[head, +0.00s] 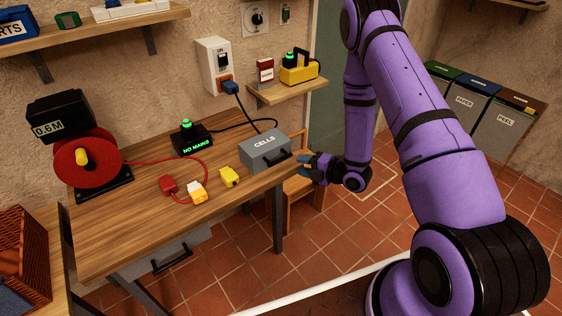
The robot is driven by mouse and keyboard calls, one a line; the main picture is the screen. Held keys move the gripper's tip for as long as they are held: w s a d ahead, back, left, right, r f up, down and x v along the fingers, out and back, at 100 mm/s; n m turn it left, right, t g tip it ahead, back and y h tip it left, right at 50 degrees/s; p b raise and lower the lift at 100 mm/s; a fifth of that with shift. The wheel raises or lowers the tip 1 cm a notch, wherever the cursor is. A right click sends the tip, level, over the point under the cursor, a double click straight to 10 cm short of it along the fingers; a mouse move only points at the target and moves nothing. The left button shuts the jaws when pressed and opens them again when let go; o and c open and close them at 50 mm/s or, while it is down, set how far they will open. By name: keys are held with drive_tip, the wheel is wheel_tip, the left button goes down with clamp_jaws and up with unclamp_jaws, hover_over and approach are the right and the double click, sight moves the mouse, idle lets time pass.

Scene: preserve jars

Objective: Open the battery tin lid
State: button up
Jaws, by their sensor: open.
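The battery tin (266,154) is a grey box marked CELLS on top, near the right end of the wooden table. Its lid (264,142) is shut, and a dark handle (280,161) is on its front right side. My gripper (306,168) is just right of the tin, past the table's edge, pointing left towards the handle. It is open, and I see nothing between the fingers. I cannot tell whether a fingertip touches the handle.
On the table (135,222) are a NO MAINS box (193,141), a yellow connector (229,177), red and yellow plugs (183,190) and a red cable reel (85,160). A wall shelf (287,92) is behind the tin. A wooden stool (303,190) stands below my gripper.

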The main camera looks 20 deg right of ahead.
sight(280, 160)
drive_tip(key=x, duration=0.9)
drive_tip(key=shift+a, duration=0.1)
clamp_jaws()
